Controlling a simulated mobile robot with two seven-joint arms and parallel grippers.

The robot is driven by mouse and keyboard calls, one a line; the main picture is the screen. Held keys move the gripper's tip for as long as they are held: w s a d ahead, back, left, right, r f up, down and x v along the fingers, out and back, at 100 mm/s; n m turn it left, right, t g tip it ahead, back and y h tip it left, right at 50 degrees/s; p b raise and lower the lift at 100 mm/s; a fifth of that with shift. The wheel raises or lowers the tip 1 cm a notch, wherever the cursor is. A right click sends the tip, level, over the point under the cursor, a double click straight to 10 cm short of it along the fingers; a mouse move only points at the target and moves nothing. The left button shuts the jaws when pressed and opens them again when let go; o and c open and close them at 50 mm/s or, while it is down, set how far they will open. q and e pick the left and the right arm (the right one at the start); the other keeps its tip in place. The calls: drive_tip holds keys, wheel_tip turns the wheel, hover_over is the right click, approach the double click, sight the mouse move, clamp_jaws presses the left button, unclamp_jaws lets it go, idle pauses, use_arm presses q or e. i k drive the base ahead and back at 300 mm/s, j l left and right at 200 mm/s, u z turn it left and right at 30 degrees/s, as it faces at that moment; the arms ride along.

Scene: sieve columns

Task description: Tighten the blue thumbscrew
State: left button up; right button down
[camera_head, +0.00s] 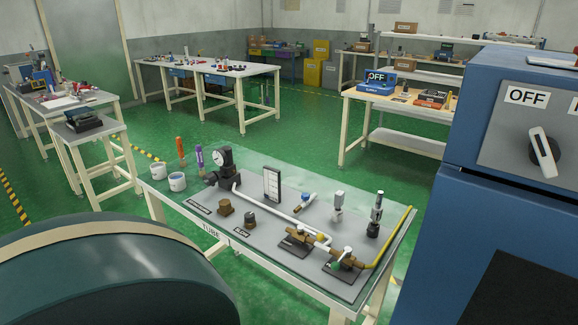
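The nearest table (285,284) carries a white pipe (262,204) that runs from a black gauge assembly (224,165) to brass fittings. Neither of my grippers is in view.
A large dark green drum shape (120,275) fills the lower left. A blue cabinet (470,215) with an OFF dial (543,155) blocks the right. White pots (177,182) stand at the table's left. Green floor (285,135) lies open behind the table.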

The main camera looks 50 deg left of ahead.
sight(305, 196)
drive_tip(key=u, duration=1.7)
